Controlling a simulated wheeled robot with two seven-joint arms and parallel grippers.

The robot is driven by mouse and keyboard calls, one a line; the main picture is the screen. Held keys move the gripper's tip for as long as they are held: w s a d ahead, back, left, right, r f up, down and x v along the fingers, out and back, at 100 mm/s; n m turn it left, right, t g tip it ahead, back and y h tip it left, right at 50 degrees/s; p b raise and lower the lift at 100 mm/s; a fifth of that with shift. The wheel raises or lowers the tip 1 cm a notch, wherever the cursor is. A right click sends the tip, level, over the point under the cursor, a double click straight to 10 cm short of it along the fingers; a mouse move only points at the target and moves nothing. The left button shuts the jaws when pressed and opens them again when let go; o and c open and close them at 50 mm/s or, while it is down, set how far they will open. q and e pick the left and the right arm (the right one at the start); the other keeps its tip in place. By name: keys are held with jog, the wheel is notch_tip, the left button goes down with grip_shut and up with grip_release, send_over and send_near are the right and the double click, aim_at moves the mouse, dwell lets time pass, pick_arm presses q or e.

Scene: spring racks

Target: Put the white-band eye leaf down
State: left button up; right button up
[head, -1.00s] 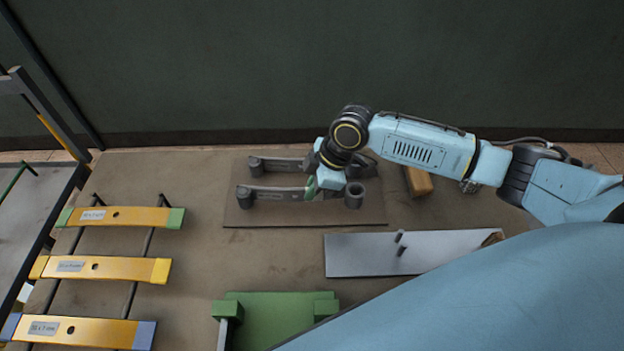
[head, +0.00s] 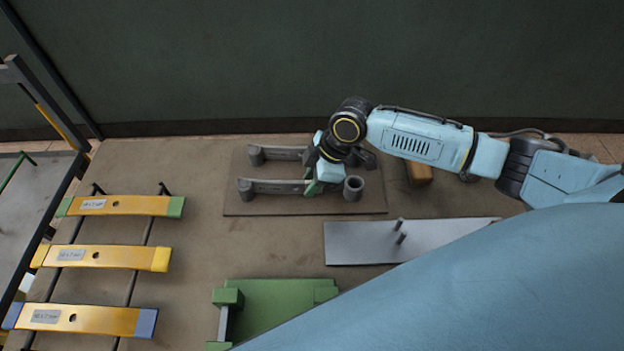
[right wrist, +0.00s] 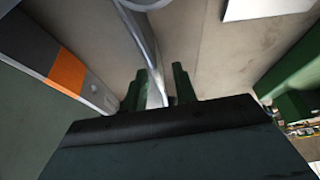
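Two grey eye leaves lie roughly parallel on a dark mat (head: 300,205) in the head view. The near leaf (head: 275,187) has an eye at each end; my right gripper (head: 313,187) is at its middle, its green fingers beside the bar. The far leaf (head: 278,154) is partly hidden by my right arm. In the right wrist view a grey bar (right wrist: 143,40) runs between my two fingers (right wrist: 160,88); whether they press it is unclear. A leaf with an orange band (right wrist: 68,72) is left there. I make out no white band. My left gripper is out of view.
A grey plate with two pins (head: 365,245) and a green fixture (head: 275,300) stand nearer. Several yellow leaves (head: 110,256) rest on a rack at left. A wooden block (head: 419,174) is right of the mat. Bare table shows between rack and mat.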

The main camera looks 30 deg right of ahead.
jog(key=v, duration=1.2)
jog(key=shift+p, duration=0.4)
jog(key=shift+f, duration=0.1)
